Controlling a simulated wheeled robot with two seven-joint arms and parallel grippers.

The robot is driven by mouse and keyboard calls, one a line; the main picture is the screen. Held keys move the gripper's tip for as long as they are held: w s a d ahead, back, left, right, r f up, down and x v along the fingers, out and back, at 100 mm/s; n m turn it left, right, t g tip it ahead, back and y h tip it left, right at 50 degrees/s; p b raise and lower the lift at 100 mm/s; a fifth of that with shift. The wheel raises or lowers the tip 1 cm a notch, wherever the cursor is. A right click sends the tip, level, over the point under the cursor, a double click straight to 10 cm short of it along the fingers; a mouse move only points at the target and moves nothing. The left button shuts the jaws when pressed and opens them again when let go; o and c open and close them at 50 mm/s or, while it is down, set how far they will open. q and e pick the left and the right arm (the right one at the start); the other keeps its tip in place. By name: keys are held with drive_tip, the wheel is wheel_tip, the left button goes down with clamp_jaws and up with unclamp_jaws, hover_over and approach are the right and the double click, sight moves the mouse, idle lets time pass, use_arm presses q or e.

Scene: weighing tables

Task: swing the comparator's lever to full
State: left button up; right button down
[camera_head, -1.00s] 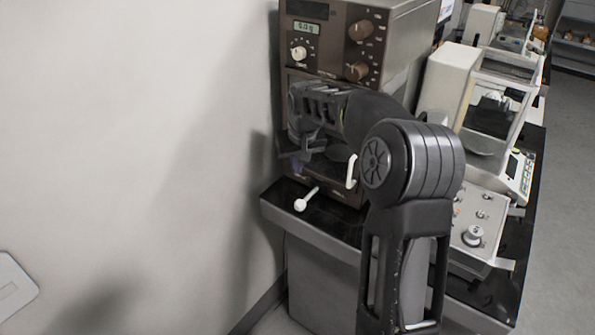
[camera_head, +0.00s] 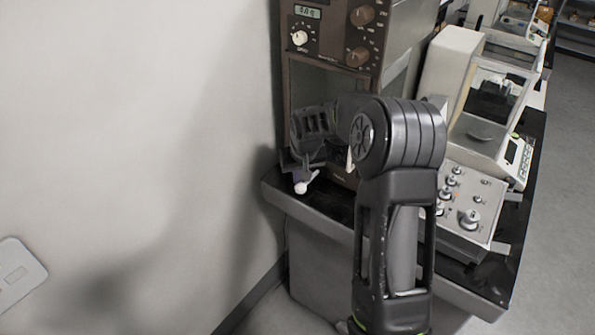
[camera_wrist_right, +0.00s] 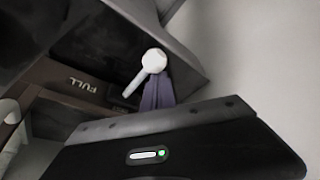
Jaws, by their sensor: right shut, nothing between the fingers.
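The comparator (camera_head: 330,55) is a tall brown cabinet with a small display, knobs and a glazed front, at the top middle of the head view. Its white lever (camera_head: 301,187) sticks out low at the front and ends in a round knob. My right gripper (camera_head: 298,163) is shut and empty, pointing down just above and behind the knob. In the wrist view the lever's knob (camera_wrist_right: 153,60) is beside the shut fingers (camera_wrist_right: 160,92); I cannot tell whether they touch. My left gripper is out of view.
A dark bench (camera_head: 330,215) carries the comparator, with a bare wall (camera_head: 140,120) close on its left. A grey control box (camera_head: 465,210) and a cream balance (camera_head: 450,75) stand to the right. A white door handle (camera_wrist_right: 10,112) shows at the wrist view's left.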

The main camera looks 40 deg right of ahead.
drive_tip(key=shift+s+d+n+b, duration=0.1)
drive_tip(key=shift+s+n+b, duration=0.35)
drive_tip(key=shift+n, duration=0.15)
idle(0.3)
drive_tip(key=shift+s+f, duration=0.1)
drive_tip(key=shift+s, duration=0.15)
drive_tip(key=shift+s+d+b, duration=0.2)
drive_tip(key=shift+s+b, duration=0.25)
drive_tip(key=shift+s+d+b, duration=0.2)
drive_tip(key=shift+s+b, duration=0.25)
drive_tip(key=shift+s+d+b, duration=0.45)
drive_tip(key=shift+s+d, duration=0.05)
drive_tip(key=shift+s, duration=0.2)
